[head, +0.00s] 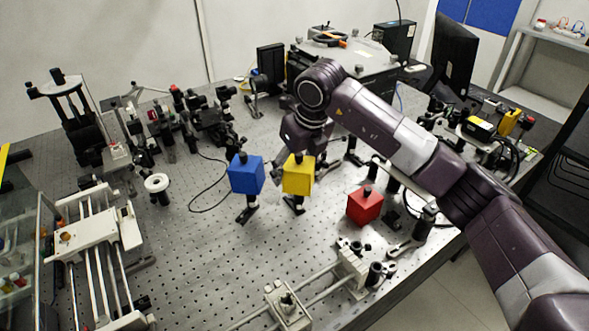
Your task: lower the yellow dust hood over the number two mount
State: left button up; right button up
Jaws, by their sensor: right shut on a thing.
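The yellow dust hood (297,176) is a small cube with a dark knob on top, upright near the middle of the bench. My right gripper (298,153) is above it and shut on its knob, the fingertips partly hard to make out. A dark mount foot (294,204) shows just below the hood. The hood hides the upper part of that mount, so I cannot tell whether it is seated or held slightly above. No mount number is readable. My left gripper is not in view.
A blue hood (246,175) stands close to the left, above another dark foot (246,215). A red hood (364,206) sits to the right on the perforated bench (205,265). A rail assembly (288,305) lies in front. Optics crowd the back left.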

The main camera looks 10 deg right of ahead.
jog(key=shift+f, duration=0.2)
dwell(0.4)
jog(key=o, duration=1.2)
jog(key=shift+c, duration=0.2)
jog(key=shift+r, duration=0.1)
jog(key=shift+s+r, duration=0.1)
jog(key=shift+r, duration=0.15)
jog(key=v, duration=1.1)
jog(key=shift+d+r, duration=0.1)
jog(key=shift+r, duration=0.1)
